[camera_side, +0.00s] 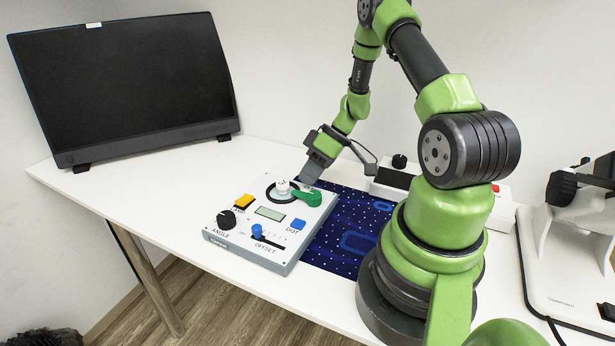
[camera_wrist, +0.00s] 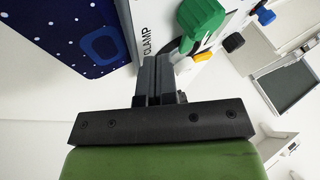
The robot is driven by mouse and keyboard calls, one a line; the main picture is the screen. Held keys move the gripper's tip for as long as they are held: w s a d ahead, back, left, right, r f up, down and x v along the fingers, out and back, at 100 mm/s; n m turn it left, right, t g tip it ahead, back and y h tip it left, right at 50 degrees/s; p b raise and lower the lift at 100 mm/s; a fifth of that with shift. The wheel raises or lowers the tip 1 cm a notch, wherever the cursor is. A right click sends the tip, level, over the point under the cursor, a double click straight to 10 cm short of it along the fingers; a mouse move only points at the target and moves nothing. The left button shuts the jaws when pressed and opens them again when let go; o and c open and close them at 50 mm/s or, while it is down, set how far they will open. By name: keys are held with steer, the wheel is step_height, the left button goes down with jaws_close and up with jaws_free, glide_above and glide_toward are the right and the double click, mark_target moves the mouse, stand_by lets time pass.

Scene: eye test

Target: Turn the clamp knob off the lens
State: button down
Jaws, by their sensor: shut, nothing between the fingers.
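The green clamp knob (camera_side: 308,198) sits at the far right corner of the grey-white instrument box, beside a white round part in a dark ring (camera_side: 283,187). I cannot tell for sure whether that ring is the lens. The knob's arm reaches toward the ring. In the wrist view the green knob (camera_wrist: 202,20) is ahead of the fingers, near the printed word CLAMP. My gripper (camera_side: 311,176) is shut and empty just behind the knob, low over the box's far edge. In the wrist view its fingers (camera_wrist: 158,75) are together, apart from the knob.
The box (camera_side: 226,239) also carries a yellow button (camera_side: 244,200), a black ANGLE knob (camera_side: 227,219), a display and blue controls. A dark blue dotted mat (camera_side: 335,247) lies right of it. A monitor (camera_side: 125,80) stands behind left. The table's left part is clear.

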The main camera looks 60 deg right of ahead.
steer(key=shift+a, duration=0.75)
